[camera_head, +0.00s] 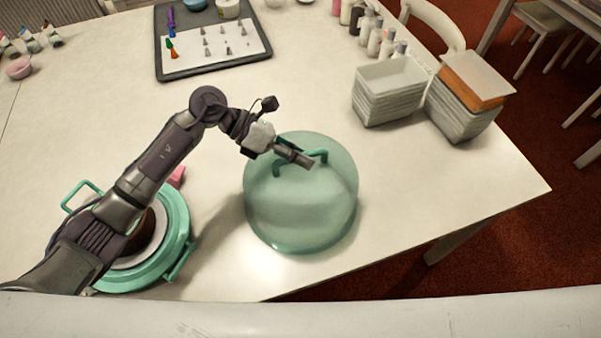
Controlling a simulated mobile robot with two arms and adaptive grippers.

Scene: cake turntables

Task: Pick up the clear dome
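The clear dome (300,205), a green-tinted see-through cover, stands upright on the table's front right part. I cannot tell whether its rim touches the table. Its green handle (321,157) is on top. My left gripper (300,158) reaches in from the left at the handle, its fingers lying across it and hiding part of it. I cannot tell whether the fingers are closed on it. My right gripper is not in view.
A green turntable (183,222) holding a dark cake stands at front left, partly behind my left arm. A dark tray (262,50) with piping tips lies at the back. White containers (388,98) and bottles are at back right. The table (440,190) is clear right of the dome.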

